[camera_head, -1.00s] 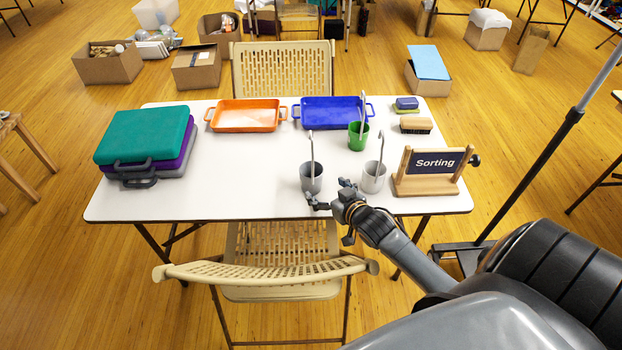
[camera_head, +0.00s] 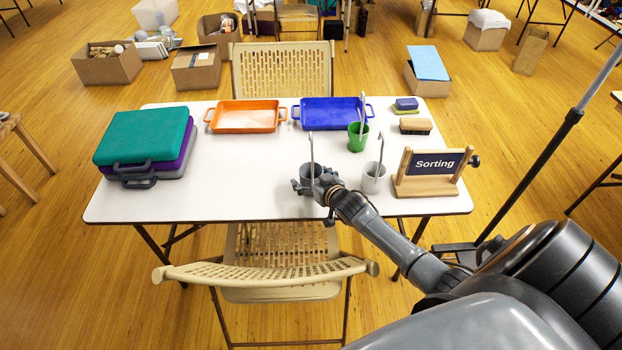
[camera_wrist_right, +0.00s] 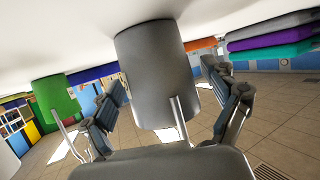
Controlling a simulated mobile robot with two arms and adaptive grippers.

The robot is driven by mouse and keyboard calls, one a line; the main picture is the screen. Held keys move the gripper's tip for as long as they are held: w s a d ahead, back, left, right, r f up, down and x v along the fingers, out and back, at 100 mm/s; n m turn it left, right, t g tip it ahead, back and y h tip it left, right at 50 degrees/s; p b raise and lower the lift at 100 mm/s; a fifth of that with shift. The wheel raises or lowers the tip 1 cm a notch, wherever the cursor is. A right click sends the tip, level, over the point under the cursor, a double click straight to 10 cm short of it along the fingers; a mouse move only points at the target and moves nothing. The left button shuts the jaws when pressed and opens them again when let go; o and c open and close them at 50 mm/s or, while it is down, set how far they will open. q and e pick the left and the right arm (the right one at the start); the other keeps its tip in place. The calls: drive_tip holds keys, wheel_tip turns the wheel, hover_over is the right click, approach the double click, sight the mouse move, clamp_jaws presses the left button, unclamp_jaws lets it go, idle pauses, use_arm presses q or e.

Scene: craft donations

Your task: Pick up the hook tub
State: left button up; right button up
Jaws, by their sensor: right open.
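Three tubs with a hooked metal rod standing up in each are on the white table: a dark grey tub (camera_head: 307,170), a light grey tub (camera_head: 373,184) to its right, and a green tub (camera_head: 357,141) behind. I cannot tell by looks which one is the hook tub. My right gripper (camera_head: 312,185) is open at the front of the dark grey tub. In the right wrist view, which is upside down, the dark grey tub (camera_wrist_right: 157,62) stands between the spread fingers (camera_wrist_right: 165,92); contact is not clear. My left gripper is not in view.
An orange tray (camera_head: 245,117) and a blue tray (camera_head: 331,113) lie at the back. A Sorting sign (camera_head: 434,163), a brush (camera_head: 415,126) and a sponge stack (camera_head: 406,105) are at right. Stacked cases (camera_head: 148,145) sit at left. The table's middle is clear.

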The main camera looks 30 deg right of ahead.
drive_tip(key=shift+c, duration=0.2)
drive_tip(key=c, duration=1.3)
drive_tip(key=shift+r, duration=0.1)
